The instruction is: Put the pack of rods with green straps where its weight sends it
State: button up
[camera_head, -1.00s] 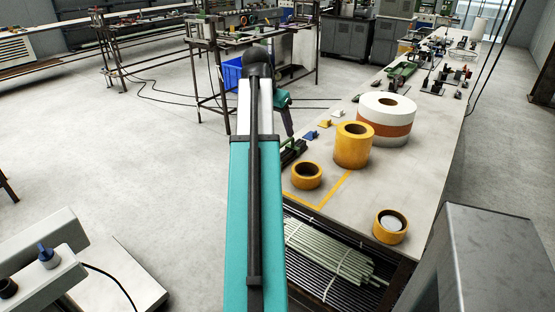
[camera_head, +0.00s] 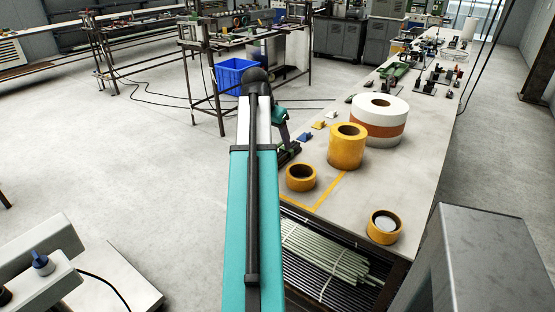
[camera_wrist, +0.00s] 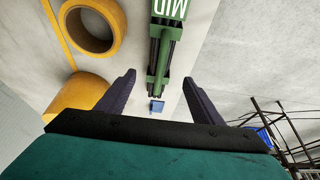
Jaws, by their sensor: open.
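The pack of dark rods with green straps (camera_wrist: 161,62) lies on the worktop, ahead of my gripper in the wrist view. A green label with white letters reading MID, upside down in the picture, shows at its far end. In the head view the pack (camera_head: 289,153) is small, at the worktop's left edge, partly behind my arm. My gripper (camera_wrist: 160,88) is open. Its two dark fingers stand apart on either side of the pack's line, with nothing seen held between them. The fingertips are hard to make out in the head view.
Small blue (camera_head: 302,138), yellow (camera_head: 317,125) and white blocks stand in a row beyond the pack. Yellow tape rolls (camera_head: 347,146) and a large white-and-brown roll (camera_head: 379,122) stand to its right. Pale rods (camera_head: 325,255) lie on a shelf below the worktop (camera_head: 420,165). Open floor lies left.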

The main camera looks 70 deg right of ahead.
aim_at(281, 154)
jog(key=shift+x, duration=1.6)
jog(key=shift+f, duration=0.1)
jog(key=shift+p+x, duration=0.8)
jog(key=shift+x, duration=1.65)
jog(key=shift+c, duration=0.5)
grip_shut()
